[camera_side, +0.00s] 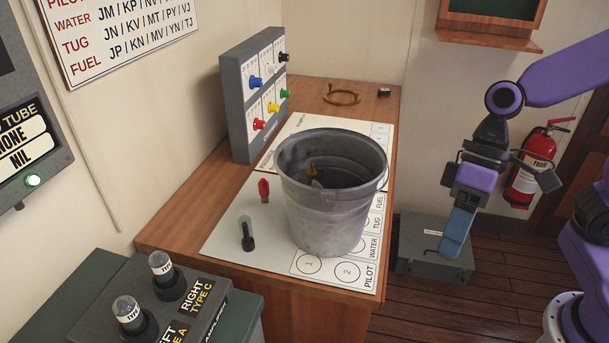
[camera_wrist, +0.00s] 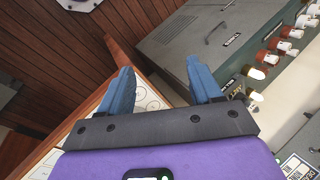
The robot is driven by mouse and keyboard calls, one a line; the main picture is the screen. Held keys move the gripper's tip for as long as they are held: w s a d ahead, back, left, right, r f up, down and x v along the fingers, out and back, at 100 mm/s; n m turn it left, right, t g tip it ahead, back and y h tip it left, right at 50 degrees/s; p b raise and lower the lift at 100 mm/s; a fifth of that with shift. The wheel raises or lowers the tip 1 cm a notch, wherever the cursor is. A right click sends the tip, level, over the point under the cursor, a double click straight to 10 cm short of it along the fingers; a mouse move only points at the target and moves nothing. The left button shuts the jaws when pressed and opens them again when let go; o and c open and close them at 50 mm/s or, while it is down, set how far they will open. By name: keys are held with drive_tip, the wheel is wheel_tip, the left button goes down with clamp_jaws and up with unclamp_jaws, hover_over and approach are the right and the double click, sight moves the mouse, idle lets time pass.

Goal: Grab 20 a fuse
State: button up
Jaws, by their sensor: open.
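My gripper (camera_side: 456,236) hangs to the right of the wooden table in the side view, blue fingers pointing down, in front of a grey box. In the wrist view the blue fingers (camera_wrist: 160,68) are apart with nothing between them. Several white-, red- and brown-ended pieces (camera_wrist: 270,57) stand in a row at the right of the wrist view, clear of the fingers. They may be fuses, but I cannot read a 20 A marking. In the side view a red piece (camera_side: 264,190) and a dark piece (camera_side: 247,235) stand on the white sheet.
A grey metal bucket (camera_side: 330,205) stands on the table's printed sheet (camera_side: 235,240), hiding part of it; a yellowish piece shows inside. A panel with coloured knobs (camera_side: 254,95) and a brass ring (camera_side: 342,97) are behind. A grey box (camera_side: 420,255) sits on the floor.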

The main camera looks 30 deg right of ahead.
drive_tip(key=w+a+r+m+t+y, duration=0.25)
drive_tip(key=w+m, duration=0.25)
drive_tip(key=w, duration=0.5)
drive_tip(key=w+a+r+m+t+y, duration=0.2)
drive_tip(key=w+r+m+y, duration=0.3)
drive_tip(key=w, duration=0.4)
drive_tip(key=w+d+r+m+t+h, duration=0.1)
drive_tip(key=w+d+m+t, duration=0.4)
drive_tip(key=w, duration=0.4)
drive_tip(key=w+d+r+m+t+h, duration=0.1)
drive_tip(key=w+d+r+m+t, duration=0.1)
drive_tip(key=w+d+m+t, duration=0.5)
drive_tip(key=w+d+f+m+g+h, duration=0.1)
drive_tip(key=w+d+f+m+g, duration=0.2)
drive_tip(key=w+f, duration=0.35)
drive_tip(key=s+f+m+g, duration=0.1)
drive_tip(key=s+f+m, duration=0.15)
drive_tip(key=f, duration=0.55)
drive_tip(key=s+f+m+g, duration=0.15)
drive_tip(key=f+m, duration=0.25)
drive_tip(key=f, duration=0.4)
drive_tip(key=shift+n+t+y, duration=0.25)
drive_tip(key=shift+t+y, duration=0.05)
drive_tip(key=shift+y, duration=0.15)
drive_tip(key=x, duration=1)
drive_tip(key=shift+w+a+f, duration=0.15)
drive_tip(key=shift+a+f, duration=0.15)
drive_tip(key=shift+a, duration=0.05)
drive_tip(key=shift+x, duration=2.8)
